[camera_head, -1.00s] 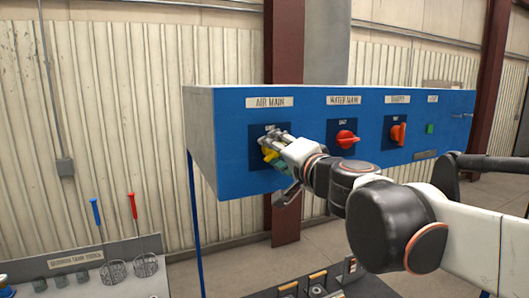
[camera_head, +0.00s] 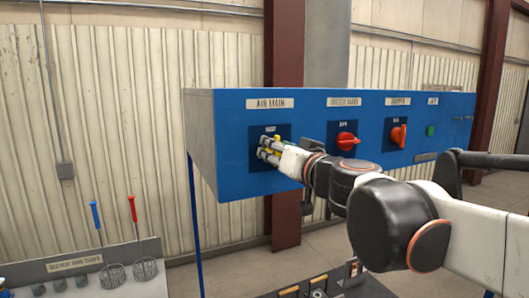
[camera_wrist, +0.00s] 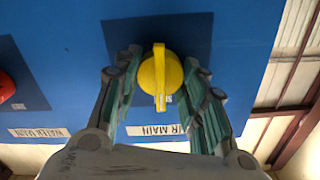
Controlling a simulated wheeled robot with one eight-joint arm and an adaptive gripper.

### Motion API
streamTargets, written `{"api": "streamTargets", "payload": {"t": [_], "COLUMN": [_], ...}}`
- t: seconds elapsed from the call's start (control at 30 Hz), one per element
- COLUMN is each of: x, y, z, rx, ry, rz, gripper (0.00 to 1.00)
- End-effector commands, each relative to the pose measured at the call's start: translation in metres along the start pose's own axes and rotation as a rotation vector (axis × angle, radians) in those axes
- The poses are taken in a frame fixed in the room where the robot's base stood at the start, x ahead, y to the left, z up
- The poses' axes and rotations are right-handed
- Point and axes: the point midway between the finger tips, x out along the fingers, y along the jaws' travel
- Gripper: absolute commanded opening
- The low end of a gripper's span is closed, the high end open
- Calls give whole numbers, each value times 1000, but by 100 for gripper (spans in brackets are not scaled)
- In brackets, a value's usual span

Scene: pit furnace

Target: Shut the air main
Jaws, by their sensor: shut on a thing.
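The blue panel (camera_head: 235,165) carries a dark plate labelled AIR MAIN (camera_head: 270,103) at its left end. The air main's yellow knob (camera_wrist: 172,75) sits on that plate; in the head view it is mostly hidden by my gripper. My gripper (camera_head: 267,148) is at the knob, shut on it, with one finger on each side of the knob in the wrist view. There the picture is upside down, and the knob's raised bar runs up and down, in line with the fingers.
Right of it on the panel are a red water main knob (camera_head: 347,141), an orange-red knob (camera_head: 398,135) and a green button (camera_head: 431,131). A tool rack (camera_head: 60,270) stands lower left. Another console (camera_head: 320,285) is below the panel.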

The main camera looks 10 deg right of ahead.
Motion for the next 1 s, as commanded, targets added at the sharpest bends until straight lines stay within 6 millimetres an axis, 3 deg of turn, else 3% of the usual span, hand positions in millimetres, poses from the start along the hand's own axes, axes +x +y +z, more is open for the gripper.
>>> {"api": "streamTargets", "payload": {"t": [0.67, 0.7, 0.73, 0.77, 1.0], "x": [0, 0, 0, 0, 0], "y": [0, 0, 0, 0, 0], "z": [1, 1, 1, 1, 0], "rx": [-57, -57, -57, -57, -56], "ry": [0, 0, 0, 0, 0], "rz": [0, 0, 0, 0, 0], "gripper": [15, 47, 54, 59, 59]}}
